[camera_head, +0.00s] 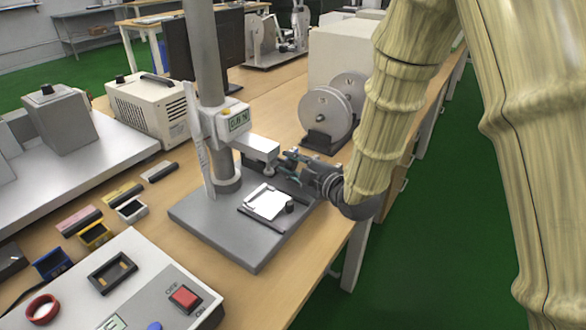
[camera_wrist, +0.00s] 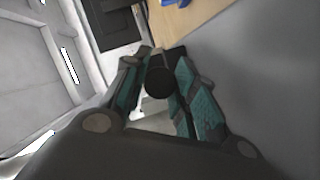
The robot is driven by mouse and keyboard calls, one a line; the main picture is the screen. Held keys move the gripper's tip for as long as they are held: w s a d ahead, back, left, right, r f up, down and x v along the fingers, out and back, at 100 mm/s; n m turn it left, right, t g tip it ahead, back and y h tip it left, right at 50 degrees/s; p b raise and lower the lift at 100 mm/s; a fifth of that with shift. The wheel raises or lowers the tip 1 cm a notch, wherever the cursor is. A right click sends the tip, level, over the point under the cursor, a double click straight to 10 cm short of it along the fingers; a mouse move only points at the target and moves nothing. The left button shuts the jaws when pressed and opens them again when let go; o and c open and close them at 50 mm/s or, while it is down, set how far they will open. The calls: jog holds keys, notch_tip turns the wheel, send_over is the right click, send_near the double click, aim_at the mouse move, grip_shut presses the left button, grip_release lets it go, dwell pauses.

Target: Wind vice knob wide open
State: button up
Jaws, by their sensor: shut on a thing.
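A dark round knob (camera_wrist: 160,82) sits between the teal-padded fingers of my gripper (camera_wrist: 163,88) in the wrist view. My gripper is shut on it, with its end face toward the camera. In the head view my gripper (camera_head: 281,164) reaches in from the right, close beside the white block (camera_head: 250,145) on the test stand's column. A flat fixture with a white plate (camera_head: 267,202) lies on the grey stand base (camera_head: 240,248) below, with a small dark knob (camera_head: 290,207) at its right. The part behind the held knob is mostly hidden.
The stand's column (camera_head: 205,60) rises left of my gripper. A pair of grey discs (camera_head: 325,112) stands behind it. A control box with a red switch (camera_head: 185,297) is at the front left. The table's edge is close on the right, with green floor (camera_head: 440,230) beyond.

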jog(key=shift+r, duration=0.1)
jog(key=o, duration=0.7)
jog(key=shift+o, duration=0.2)
jog(key=v, duration=1.2)
